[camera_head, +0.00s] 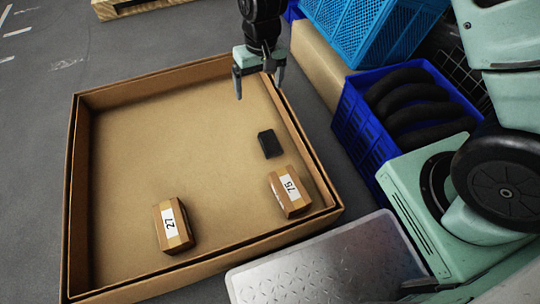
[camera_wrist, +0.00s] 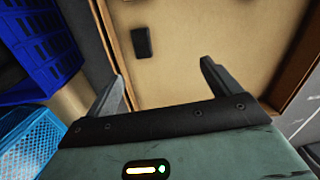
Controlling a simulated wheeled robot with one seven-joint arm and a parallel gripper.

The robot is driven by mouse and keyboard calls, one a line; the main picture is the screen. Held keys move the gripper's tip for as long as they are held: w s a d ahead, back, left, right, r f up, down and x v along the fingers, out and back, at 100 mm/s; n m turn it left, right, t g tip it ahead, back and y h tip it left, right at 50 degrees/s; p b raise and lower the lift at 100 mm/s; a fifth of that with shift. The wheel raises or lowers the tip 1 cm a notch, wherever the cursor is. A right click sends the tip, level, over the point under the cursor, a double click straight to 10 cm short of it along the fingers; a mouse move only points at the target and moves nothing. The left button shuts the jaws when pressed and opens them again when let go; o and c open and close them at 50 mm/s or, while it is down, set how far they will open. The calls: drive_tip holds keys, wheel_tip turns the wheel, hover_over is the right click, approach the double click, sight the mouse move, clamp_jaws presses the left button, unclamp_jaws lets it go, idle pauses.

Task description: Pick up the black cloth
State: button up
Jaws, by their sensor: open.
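The black cloth (camera_head: 269,144) is a small dark rectangular piece lying on the floor of a large open cardboard box (camera_head: 150,130), near its right wall. It also shows in the wrist view (camera_wrist: 141,42), above the space between the fingers. My gripper (camera_head: 258,80) is above the far right part of the box, pointing down, with its fingers apart and nothing between them. In the wrist view my gripper (camera_wrist: 166,80) is also open. The cloth is apart from the fingers, nearer the front of the box.
Two small labelled packages, one marked 75 (camera_head: 289,192) and one marked 27 (camera_head: 173,226), lie in the box. A blue crate (camera_head: 357,125) with black rolls and a light blue basket (camera_head: 365,35) stand to the right.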

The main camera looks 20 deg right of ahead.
drive_tip(key=w+d+f+m+b, duration=0.15)
drive_tip(key=f+b, duration=0.25)
drive_tip(key=f, duration=0.5)
drive_tip(key=w+d+f+b, duration=0.3)
drive_tip(key=f, duration=0.6)
drive_tip(key=b, duration=0.7)
hover_over(270, 141)
drive_tip(key=shift+h, duration=0.4)
drive_tip(key=f, duration=1)
drive_tip(key=shift+s+f, duration=0.2)
drive_tip(key=shift+s, duration=0.1)
drive_tip(key=f+b, duration=0.1)
drive_tip(key=f, duration=0.1)
drive_tip(key=f+b, duration=0.4)
drive_tip(key=shift+w, duration=0.3)
drive_tip(key=shift+c, duration=0.3)
drive_tip(key=c, duration=1.1)
drive_tip(key=shift+r, duration=0.1)
wheel_tip(270, 141, up, 10)
drive_tip(key=p, duration=0.6)
drive_tip(key=shift+p, duration=0.4)
